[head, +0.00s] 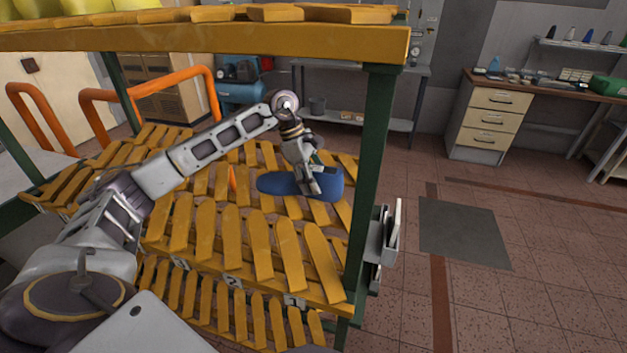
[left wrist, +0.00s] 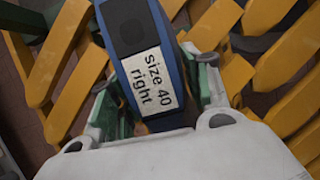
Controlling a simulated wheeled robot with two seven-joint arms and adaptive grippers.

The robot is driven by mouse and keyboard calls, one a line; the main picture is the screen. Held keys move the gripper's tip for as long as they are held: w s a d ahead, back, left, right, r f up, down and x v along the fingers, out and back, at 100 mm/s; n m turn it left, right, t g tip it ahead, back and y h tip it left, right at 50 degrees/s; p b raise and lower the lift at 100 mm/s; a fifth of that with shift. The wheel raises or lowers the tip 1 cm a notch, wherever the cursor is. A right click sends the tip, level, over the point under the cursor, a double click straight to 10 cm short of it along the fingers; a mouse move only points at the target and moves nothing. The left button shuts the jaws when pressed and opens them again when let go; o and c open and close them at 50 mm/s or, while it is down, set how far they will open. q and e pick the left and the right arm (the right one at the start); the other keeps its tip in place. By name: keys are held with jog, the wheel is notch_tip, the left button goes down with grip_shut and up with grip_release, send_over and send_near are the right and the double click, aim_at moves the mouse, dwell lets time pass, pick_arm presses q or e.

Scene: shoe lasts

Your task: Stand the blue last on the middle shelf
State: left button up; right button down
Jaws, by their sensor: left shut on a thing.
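The blue last (head: 279,183) lies lengthwise across the slatted middle shelf (head: 240,285) of the yellow and green rack, near the right post. My left gripper (head: 318,185) reaches in between the shelves and is shut on the blue last from above. In the left wrist view, the last (left wrist: 131,22) sits between the two fingers (left wrist: 153,100), with a white label reading "size 40 right". I cannot tell whether its underside touches the slats. My right gripper is not in view.
The yellow top shelf (head: 200,40) hangs over my left arm, and a green post (head: 373,170) stands just right of the last. A lower slatted shelf (head: 230,310) is beneath. The middle-shelf slats around the last look empty, except a small orange piece (head: 232,178) to its left.

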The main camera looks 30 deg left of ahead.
pick_arm(q)
jog(key=shift+r, duration=0.1)
jog(key=o, duration=1.5)
jog(key=shift+v, duration=5.95)
